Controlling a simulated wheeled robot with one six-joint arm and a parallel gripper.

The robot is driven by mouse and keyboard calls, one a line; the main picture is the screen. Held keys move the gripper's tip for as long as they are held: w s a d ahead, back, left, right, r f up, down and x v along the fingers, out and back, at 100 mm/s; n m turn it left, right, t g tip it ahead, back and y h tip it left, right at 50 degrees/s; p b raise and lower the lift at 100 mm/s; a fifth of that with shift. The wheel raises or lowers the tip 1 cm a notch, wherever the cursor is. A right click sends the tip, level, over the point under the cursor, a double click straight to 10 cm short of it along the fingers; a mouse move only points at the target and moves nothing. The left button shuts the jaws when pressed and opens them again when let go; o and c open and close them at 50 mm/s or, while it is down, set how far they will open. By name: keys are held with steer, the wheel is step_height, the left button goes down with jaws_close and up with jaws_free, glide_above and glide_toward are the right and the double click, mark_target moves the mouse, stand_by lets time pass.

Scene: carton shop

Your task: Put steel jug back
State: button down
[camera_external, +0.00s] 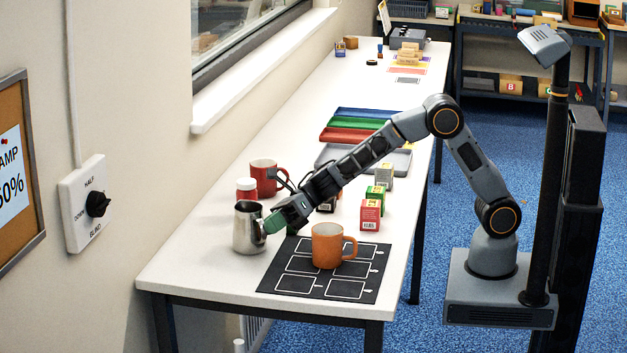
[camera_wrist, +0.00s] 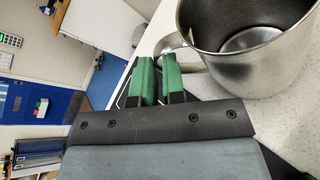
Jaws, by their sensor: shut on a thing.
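The steel jug (camera_external: 247,230) is upright at the near left of the white table, left of the black mat with white outlines (camera_external: 285,283). I cannot tell whether its base touches the table. My gripper (camera_external: 274,223) reaches it from the right, with green fingers shut on its handle. In the wrist view the open-topped, empty jug (camera_wrist: 245,60) fills the upper right, and the green fingertips of my gripper (camera_wrist: 160,72) close around the handle end. The grip itself is partly hidden by the fingers.
An orange mug (camera_external: 326,248) stands on the mat, right of the jug. A red mug (camera_external: 263,176) and a red jar with a white lid (camera_external: 246,188) stand close behind the jug. Small cartons (camera_external: 370,214) stand right of my forearm. Coloured trays (camera_external: 350,135) lie farther back.

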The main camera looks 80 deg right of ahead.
steer(key=shift+f+b, duration=0.2)
steer(key=shift+b, duration=0.1)
steer(key=c, duration=1.1)
jaws_free()
steer(key=shift+c, duration=0.2)
steer(key=shift+r+p, duration=0.25)
steer(key=shift+p, duration=0.05)
steer(key=v, duration=1.2)
steer(key=shift+f, duration=0.1)
